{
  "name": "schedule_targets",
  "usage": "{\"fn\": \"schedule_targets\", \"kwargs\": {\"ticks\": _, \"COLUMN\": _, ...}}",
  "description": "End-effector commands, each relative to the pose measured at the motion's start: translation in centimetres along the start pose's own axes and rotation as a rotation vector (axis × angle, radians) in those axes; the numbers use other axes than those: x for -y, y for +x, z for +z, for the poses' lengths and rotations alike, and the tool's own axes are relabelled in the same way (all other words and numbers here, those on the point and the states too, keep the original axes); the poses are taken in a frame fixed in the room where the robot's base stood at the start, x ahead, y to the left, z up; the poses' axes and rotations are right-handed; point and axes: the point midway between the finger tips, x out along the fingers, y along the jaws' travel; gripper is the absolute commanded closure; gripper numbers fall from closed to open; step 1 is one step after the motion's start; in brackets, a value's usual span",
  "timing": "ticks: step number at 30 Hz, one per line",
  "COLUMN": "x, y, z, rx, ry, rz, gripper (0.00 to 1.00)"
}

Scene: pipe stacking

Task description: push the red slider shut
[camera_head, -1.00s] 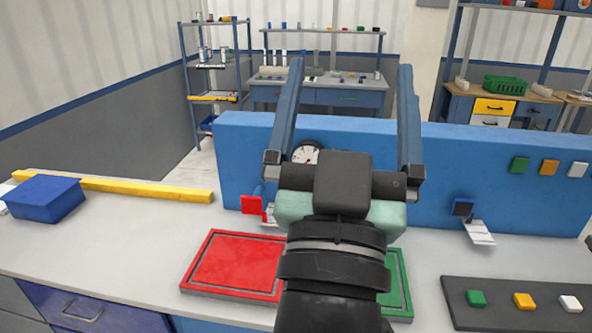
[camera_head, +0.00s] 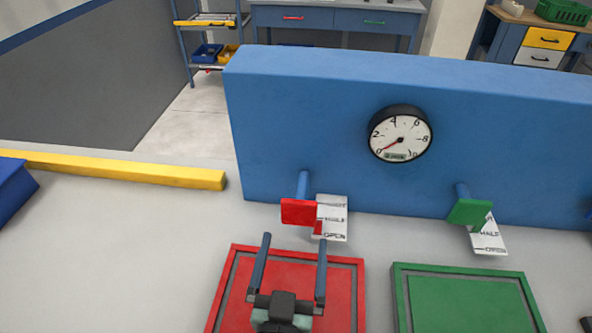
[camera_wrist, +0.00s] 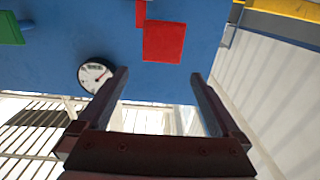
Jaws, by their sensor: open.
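The red slider (camera_head: 299,211) is a red square plate on the end of a blue rod that sticks out from the blue panel (camera_head: 300,120). My gripper (camera_head: 294,241) is open and empty. In the head view it is over the red-framed mat, with its fingertips just below the slider in the picture. The slider's red face (camera_wrist: 163,41) also shows in the wrist view, ahead of and between the fingers (camera_wrist: 160,72). They look apart from it; the exact gap is unclear.
A green slider (camera_head: 469,211) with its own card stands to the right. A round gauge (camera_head: 400,134) is on the panel. Red (camera_head: 335,295) and green (camera_head: 465,302) mats lie on the bench. A yellow bar (camera_head: 120,168) lies at left.

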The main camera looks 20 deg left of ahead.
Motion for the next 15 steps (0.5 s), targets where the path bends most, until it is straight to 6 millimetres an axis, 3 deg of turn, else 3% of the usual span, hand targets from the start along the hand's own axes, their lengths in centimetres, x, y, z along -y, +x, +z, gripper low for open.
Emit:
{"fn": "schedule_targets", "kwargs": {"ticks": 2, "x": 0.2, "y": -0.3, "z": 0.9, "rx": 0.012, "ry": -0.001, "rz": -0.006, "gripper": 0.0}}
{"fn": "schedule_targets", "kwargs": {"ticks": 7, "x": 0.3, "y": 0.6, "z": 0.9, "rx": 0.012, "ry": -0.001, "rz": -0.007, "gripper": 0.0}}
{"fn": "schedule_targets", "kwargs": {"ticks": 15, "x": 0.3, "y": 4.8, "z": 0.8, "rx": 0.01, "ry": 0.0, "rz": -0.006, "gripper": 0.0}}
